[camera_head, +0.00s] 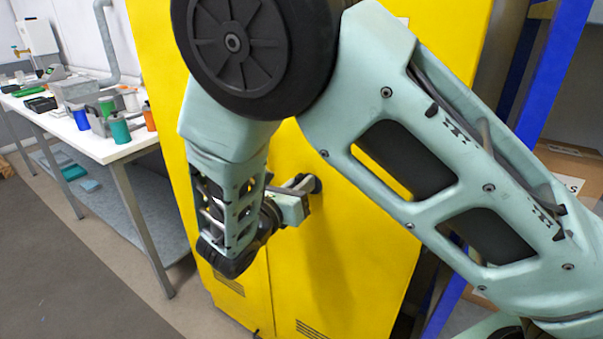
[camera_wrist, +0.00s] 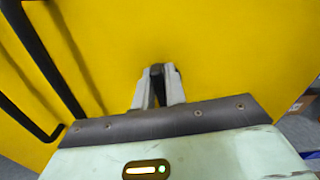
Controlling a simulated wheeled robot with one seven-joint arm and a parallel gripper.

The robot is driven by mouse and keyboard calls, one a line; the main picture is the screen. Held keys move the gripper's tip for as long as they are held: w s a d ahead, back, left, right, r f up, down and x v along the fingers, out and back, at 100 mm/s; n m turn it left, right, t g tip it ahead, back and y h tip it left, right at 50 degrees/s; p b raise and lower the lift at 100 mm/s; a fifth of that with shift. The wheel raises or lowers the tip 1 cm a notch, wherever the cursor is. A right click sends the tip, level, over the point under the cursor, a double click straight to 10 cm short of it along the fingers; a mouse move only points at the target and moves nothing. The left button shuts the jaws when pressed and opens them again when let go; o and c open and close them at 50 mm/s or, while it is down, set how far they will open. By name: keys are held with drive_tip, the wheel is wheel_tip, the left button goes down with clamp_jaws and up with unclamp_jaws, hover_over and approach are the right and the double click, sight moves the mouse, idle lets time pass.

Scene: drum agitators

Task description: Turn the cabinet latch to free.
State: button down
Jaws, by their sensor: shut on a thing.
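The yellow cabinet (camera_head: 340,260) stands upright in front of me, and its face fills most of the wrist view (camera_wrist: 220,50). The cabinet latch (camera_head: 312,184) is a small dark piece on the door, partly hidden by my gripper. In the wrist view the dark latch (camera_wrist: 157,71) shows between the fingertips. My gripper (camera_head: 301,188) is at the cabinet face, shut on the latch; its two grey fingers also show in the wrist view (camera_wrist: 158,82). I cannot tell the latch's exact angle. My arm hides much of the cabinet's upper part.
A black bar handle (camera_wrist: 42,70) runs along the cabinet at the left of the wrist view. A white bench (camera_head: 125,146) with bottles and trays stands left. A blue rack post (camera_head: 550,75) and a cardboard box (camera_head: 570,168) are right. Floor is clear at lower left.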

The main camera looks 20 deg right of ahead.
drive_tip(key=n+p, duration=0.2)
drive_tip(key=p, duration=0.1)
drive_tip(key=n+p, duration=0.1)
drive_tip(key=p, duration=0.1)
drive_tip(key=shift+w+a+r+n, duration=0.2)
drive_tip(key=shift+w+r+n, duration=0.05)
drive_tip(key=shift+n, duration=0.15)
drive_tip(key=n+p, duration=0.3)
drive_tip(key=shift+w+a+f+n, duration=0.15)
drive_tip(key=shift+w+f+n, duration=0.05)
drive_tip(key=shift+f+n, duration=0.15)
drive_tip(key=shift+w+a+f+n+p, duration=0.1)
drive_tip(key=shift+f+n+p, duration=0.2)
drive_tip(key=shift+n+p, duration=0.8)
drive_tip(key=shift+w+a+f+n+p, duration=0.1)
drive_tip(key=shift+f+n+p, duration=0.3)
drive_tip(key=shift+n, duration=1.2)
drive_tip(key=shift+f+n+p, duration=0.2)
drive_tip(key=shift+n+p, duration=0.7)
drive_tip(key=shift+n, duration=0.45)
drive_tip(key=c, duration=1.4)
unclamp_jaws()
drive_tip(key=shift+c, duration=0.2)
